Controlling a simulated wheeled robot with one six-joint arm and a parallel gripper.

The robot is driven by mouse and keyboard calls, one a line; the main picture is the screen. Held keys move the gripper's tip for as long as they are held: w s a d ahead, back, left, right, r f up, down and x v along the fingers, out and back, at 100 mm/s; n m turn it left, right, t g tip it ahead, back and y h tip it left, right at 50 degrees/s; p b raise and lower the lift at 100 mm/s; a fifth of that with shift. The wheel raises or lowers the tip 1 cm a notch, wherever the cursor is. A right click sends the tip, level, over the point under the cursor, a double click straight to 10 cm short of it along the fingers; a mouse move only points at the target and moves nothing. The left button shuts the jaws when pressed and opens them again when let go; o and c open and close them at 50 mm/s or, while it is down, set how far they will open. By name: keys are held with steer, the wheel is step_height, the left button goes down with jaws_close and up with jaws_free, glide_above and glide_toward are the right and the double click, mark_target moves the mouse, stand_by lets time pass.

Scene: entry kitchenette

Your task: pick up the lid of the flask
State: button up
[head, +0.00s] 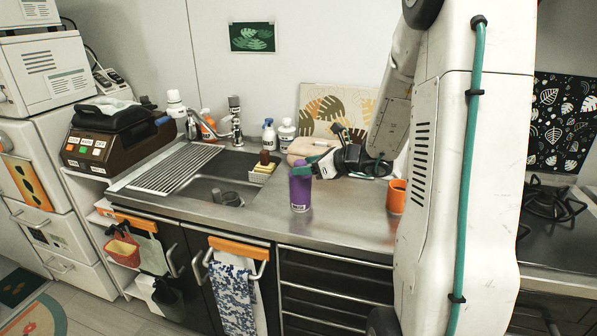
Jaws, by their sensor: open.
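A purple flask (300,193) stands upright on the steel counter, right of the sink. Its lid (300,164) is the purple top part, and it appears to be on the flask. My gripper (309,168) comes in from the right at the height of the lid. It is open, with a teal fingertip close to the lid and partly in front of it. I cannot tell from this view whether the fingers touch the lid or stand on both sides of it.
An orange cup (396,196) stands right of the flask, partly behind my arm. A sink (222,182) with a drying rack (175,168) lies to the left. A sponge holder (262,174), bottles (286,132) and a patterned board (335,108) are behind. The counter front is clear.

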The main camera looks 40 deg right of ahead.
mark_target(295, 165)
steer(key=x, duration=0.4)
steer(key=shift+w+f, duration=0.1)
steer(key=shift+w, duration=0.3)
steer(key=c, duration=1.1)
steer(key=shift+o, duration=0.2)
